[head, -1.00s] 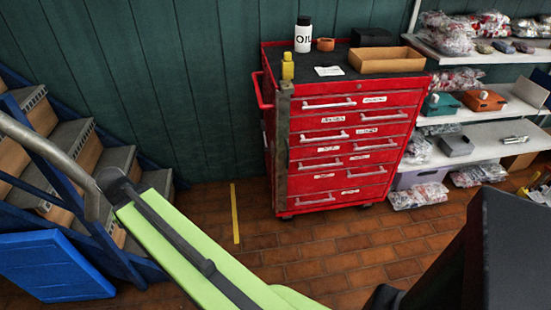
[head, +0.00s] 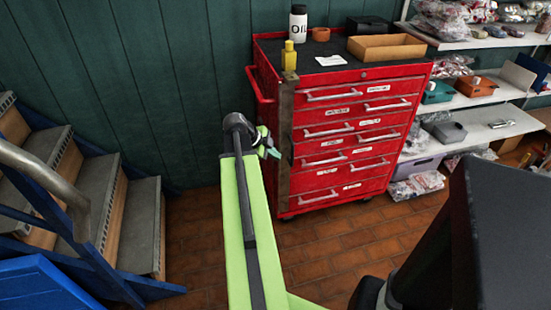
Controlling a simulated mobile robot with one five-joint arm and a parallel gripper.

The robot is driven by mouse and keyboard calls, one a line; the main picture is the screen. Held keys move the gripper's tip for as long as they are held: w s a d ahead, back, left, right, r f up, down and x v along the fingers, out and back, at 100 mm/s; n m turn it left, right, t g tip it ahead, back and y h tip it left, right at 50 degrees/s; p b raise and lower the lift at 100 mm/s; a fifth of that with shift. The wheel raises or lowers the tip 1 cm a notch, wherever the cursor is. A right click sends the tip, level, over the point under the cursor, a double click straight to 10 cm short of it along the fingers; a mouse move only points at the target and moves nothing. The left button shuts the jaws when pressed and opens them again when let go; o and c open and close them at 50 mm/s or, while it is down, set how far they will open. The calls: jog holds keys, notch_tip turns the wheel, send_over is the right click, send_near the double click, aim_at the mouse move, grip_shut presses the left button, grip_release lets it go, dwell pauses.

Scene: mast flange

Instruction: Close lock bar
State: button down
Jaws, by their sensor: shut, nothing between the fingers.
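The red tool chest (head: 345,135) stands against the green wall with its drawers shut. The lock bar (head: 287,105) is a narrow, upright, brownish-grey bar along the chest's left front edge. It stands clear of the drawer handles. My gripper (head: 273,152) is at the end of my green arm, just left of the bar at about mid-height. It is shut and empty. It is small in the head view, and I cannot tell whether it touches the bar. The arm hides part of the floor and the chest's lower left side.
An oil bottle (head: 298,23), a yellow bottle (head: 289,56) and a cardboard tray (head: 388,47) are on the chest top. A red side handle (head: 258,88) sticks out left. Stairs (head: 95,195) are at left, shelves (head: 490,90) at right. Brick floor (head: 335,235) lies in front.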

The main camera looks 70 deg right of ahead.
jog(key=s+d+f+b, duration=0.2)
jog(key=d+f+b, duration=0.2)
jog(key=d, duration=0.3)
jog(key=shift+s+d+f, duration=0.2)
jog(key=shift+f, duration=0.65)
jog(key=shift+s+d+r, duration=0.15)
jog(key=shift+s+d, duration=0.05)
jog(key=shift+d, duration=0.5)
jog(key=w+a+r+p, duration=0.3)
jog(key=a+r+p, duration=0.4)
jog(key=a+p, duration=0.1)
jog(key=shift+a+r, duration=0.35)
jog(key=shift+a, duration=0.55)
